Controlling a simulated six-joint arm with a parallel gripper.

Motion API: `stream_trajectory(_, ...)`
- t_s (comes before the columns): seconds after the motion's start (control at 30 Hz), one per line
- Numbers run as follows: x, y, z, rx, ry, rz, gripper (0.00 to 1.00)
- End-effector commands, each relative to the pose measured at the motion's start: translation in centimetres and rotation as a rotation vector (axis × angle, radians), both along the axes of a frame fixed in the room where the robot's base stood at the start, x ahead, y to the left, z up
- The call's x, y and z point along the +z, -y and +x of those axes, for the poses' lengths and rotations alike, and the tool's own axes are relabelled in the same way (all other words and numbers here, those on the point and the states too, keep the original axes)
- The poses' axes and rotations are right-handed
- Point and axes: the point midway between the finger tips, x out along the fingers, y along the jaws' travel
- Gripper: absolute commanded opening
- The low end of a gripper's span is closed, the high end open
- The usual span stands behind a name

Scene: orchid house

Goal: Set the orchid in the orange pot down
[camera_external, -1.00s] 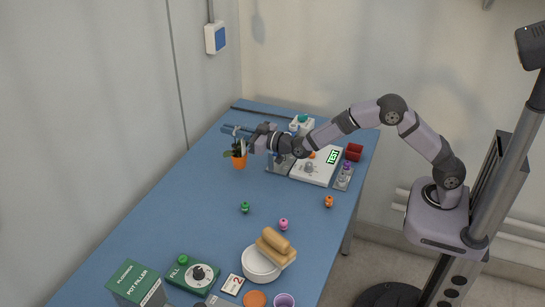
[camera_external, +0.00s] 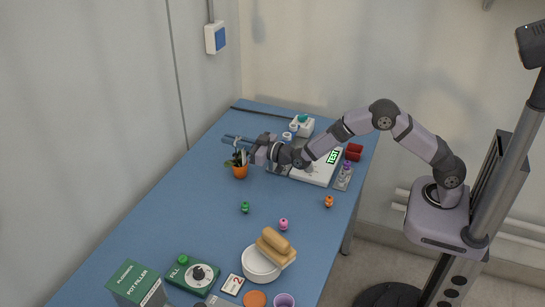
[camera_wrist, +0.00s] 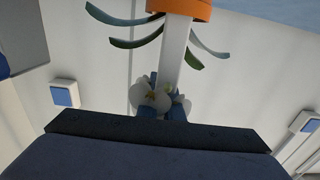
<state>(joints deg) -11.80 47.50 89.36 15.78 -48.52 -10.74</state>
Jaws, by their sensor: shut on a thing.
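The orchid in the orange pot (camera_external: 240,172) is upright at the far left part of the blue table, with green leaves and pale flowers above the pot. My gripper (camera_external: 248,156) reaches it from the right and is shut on the plant above the pot. In the wrist view the orange pot (camera_wrist: 190,8) is at the top edge, with a pale stem (camera_wrist: 172,55), curved leaves and white flowers (camera_wrist: 152,97) below it. The pot's base looks at or very near the table; I cannot tell whether it touches. The fingertips are partly hidden by the flowers.
A white device with a green "TEST" display (camera_external: 333,157) lies under my arm. Small green (camera_external: 245,208), pink (camera_external: 283,224) and orange (camera_external: 328,201) objects stand nearer. A white bowl (camera_external: 260,265) is at the front. The table left of the pot is clear.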

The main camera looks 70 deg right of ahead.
Motion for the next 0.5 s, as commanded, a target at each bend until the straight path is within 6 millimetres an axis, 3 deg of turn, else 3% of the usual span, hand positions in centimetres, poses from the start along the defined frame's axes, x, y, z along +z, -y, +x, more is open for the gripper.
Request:
stream_trajectory(0.03, -0.21, 0.0, 0.01, 0.0, 0.002, 0.0, 0.0)
stream_trajectory(0.1, -0.12, 0.0, 0.0, 0.0, 0.0, 0.0, 0.23)
stream_trajectory(0.13, -0.12, 0.0, 0.0, 0.0, 0.0, 0.0, 0.25)
stream_trajectory(0.5, 0.11, 0.0, 0.0, 0.0, 0.0, 0.0, 0.25)
